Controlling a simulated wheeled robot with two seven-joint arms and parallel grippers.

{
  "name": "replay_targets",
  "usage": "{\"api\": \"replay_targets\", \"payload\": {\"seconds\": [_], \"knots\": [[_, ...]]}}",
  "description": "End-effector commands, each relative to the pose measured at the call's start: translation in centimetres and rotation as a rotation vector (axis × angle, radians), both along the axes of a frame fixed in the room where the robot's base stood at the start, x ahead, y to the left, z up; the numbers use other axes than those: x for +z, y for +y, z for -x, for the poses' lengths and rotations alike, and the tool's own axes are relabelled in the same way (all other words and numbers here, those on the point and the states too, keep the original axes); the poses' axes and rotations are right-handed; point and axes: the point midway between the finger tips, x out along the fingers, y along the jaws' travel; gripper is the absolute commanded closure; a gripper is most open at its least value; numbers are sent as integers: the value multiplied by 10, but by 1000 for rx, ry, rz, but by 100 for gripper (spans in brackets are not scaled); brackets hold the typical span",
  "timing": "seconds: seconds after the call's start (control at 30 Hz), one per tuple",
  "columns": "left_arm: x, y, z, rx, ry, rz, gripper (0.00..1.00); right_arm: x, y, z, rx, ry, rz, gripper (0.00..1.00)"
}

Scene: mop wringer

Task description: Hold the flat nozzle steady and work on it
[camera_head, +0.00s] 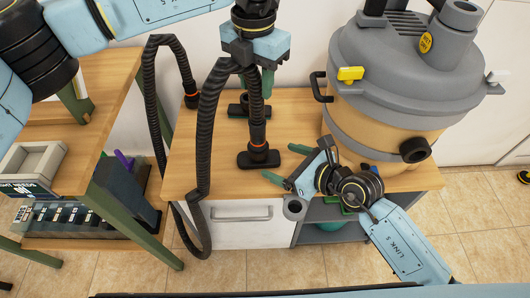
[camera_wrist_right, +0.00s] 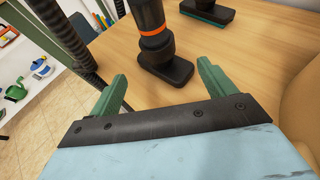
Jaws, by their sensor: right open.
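A black flat nozzle (camera_head: 259,157) with an orange ring stands upright on the wooden tabletop, its hose rising above it. It also shows in the right wrist view (camera_wrist_right: 165,68), just beyond my right fingertips. My right gripper (camera_head: 287,164) is open, low over the table to the right of the nozzle, with its green fingers pointing toward it and nothing visible between them. My left gripper (camera_head: 258,84) is above the nozzle, pointing down. One green finger shows beside the black hose (camera_head: 206,120); the hose hides the other, so its grip is unclear.
A second black nozzle with a teal strip (camera_wrist_right: 208,14) lies behind. A large grey and tan vacuum drum (camera_head: 385,95) stands at the table's right. Another hose end with an orange ring (camera_head: 191,95) is at the back left. A wooden shelf unit (camera_head: 105,75) stands at left.

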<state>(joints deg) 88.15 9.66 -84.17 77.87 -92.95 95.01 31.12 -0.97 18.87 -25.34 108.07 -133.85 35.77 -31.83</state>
Motion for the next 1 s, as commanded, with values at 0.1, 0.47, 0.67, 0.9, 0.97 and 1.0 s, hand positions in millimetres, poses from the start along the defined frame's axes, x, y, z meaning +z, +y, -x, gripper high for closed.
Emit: {"api": "replay_targets", "payload": {"seconds": [0.1, 0.47, 0.67, 0.9, 0.97, 1.0], "knots": [[0, 0, 0, 0, 0, 0, 64, -9, 18, -16, 0, 1, -2, 17], [0, 0, 0, 0, 0, 0, 64, -30, 55, -50, 0, 2, -3, 17], [0, 0, 0, 0, 0, 0, 64, -34, 62, -56, -1, 0, -1, 17], [0, 0, 0, 0, 0, 0, 64, -35, 63, -57, -1, 0, -1, 17], [0, 0, 0, 0, 0, 0, 64, -35, 63, -57, -1, 0, -1, 20], [0, 0, 0, 0, 0, 0, 64, -35, 62, -57, -1, 0, -1, 25]]}}
